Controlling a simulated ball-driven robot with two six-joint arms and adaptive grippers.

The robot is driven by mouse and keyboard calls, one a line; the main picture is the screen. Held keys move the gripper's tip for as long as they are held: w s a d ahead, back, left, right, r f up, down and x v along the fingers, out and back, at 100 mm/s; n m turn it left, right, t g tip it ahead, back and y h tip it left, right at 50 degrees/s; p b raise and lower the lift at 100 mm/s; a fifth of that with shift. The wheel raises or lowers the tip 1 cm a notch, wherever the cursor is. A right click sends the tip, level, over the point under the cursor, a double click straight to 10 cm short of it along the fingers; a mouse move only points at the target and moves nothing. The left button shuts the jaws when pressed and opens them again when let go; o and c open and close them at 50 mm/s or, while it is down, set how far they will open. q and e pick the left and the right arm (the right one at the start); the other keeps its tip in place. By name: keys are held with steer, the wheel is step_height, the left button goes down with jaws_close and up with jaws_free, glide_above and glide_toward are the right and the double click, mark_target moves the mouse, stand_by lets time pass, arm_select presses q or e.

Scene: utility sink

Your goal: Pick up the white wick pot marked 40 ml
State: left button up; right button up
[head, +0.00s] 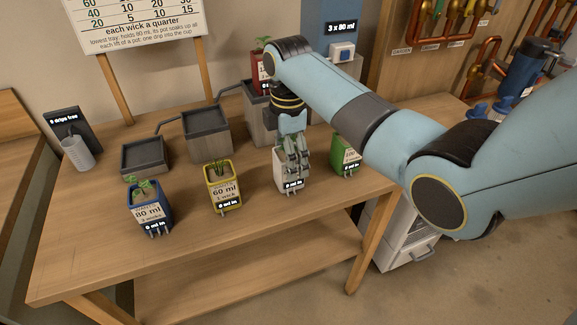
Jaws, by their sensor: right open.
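The white wick pot (281,180) stands upright on the wooden table, right of the yellow pot. Its lower label reads "0 ml in"; the upper label is hidden behind the gripper fingers, so I cannot read a 40 ml mark. My right gripper (295,162) points down over the white pot, open, with its fingers in front of and over the pot's upper part. I cannot tell whether the fingers touch it. My left gripper is not in view.
A yellow pot marked 60 ml (224,190) and a blue pot marked 80 ml (151,213) stand to the left. A green pot (346,157) is close on the right. Stepped grey trays (206,121) and a red pot (258,73) are behind. The table's front is clear.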

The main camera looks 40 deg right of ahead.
steer(key=shift+f, duration=1.4)
steer(key=c, duration=1.3)
steer(key=shift+c, duration=0.5)
steer(key=shift+r, duration=0.15)
